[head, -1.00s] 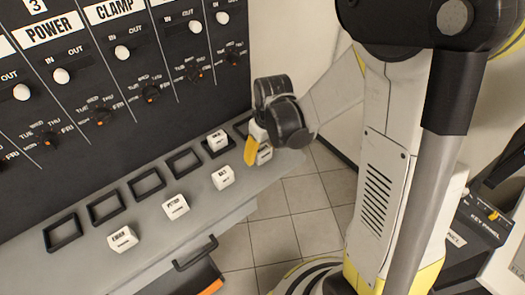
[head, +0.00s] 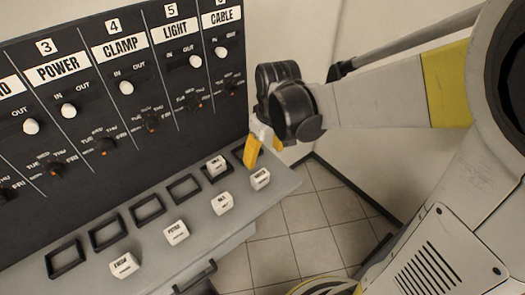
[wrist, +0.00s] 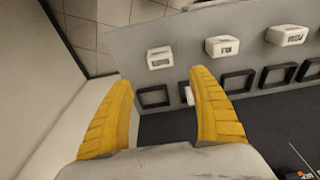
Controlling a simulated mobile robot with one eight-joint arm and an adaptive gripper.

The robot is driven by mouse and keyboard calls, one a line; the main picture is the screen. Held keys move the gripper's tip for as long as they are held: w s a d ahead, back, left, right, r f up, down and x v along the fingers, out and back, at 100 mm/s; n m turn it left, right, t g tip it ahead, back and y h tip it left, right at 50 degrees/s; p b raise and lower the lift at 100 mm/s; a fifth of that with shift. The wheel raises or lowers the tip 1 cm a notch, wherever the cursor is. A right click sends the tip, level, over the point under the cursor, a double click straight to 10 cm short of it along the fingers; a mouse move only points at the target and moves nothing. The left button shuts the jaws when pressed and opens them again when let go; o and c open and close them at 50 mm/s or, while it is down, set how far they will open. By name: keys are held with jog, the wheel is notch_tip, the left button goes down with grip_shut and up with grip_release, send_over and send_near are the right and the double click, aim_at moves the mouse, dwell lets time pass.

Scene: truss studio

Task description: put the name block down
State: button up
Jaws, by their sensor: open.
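Several white name blocks with dark lettering stand on the grey ledge (head: 205,225). The rightmost name block (head: 260,180) is at the front near the ledge's right end; it also shows in the wrist view (wrist: 160,57), beyond my fingertips. My gripper (head: 251,150) is open and empty, its yellow fingers over the rightmost black frame (head: 238,154), behind that block. In the wrist view this frame (wrist: 153,105) lies between the fingers and looks empty. Another block (head: 217,165) sits in the frame to its left, mostly hidden by a finger in the wrist view.
Other loose blocks (head: 222,203), (head: 176,232) and (head: 124,265) stand along the front of the ledge. Empty black frames (head: 148,208) line the back. A dark panel (head: 60,130) with knobs rises behind. Tiled floor (head: 315,215) is open at the right.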

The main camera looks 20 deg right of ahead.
jog(key=s+r+m+t, duration=0.3)
jog(key=s+r+t, duration=0.2)
jog(key=s+r, duration=0.3)
jog(key=s, duration=0.3)
jog(key=shift+r, duration=0.35)
jog(key=shift+w, duration=0.1)
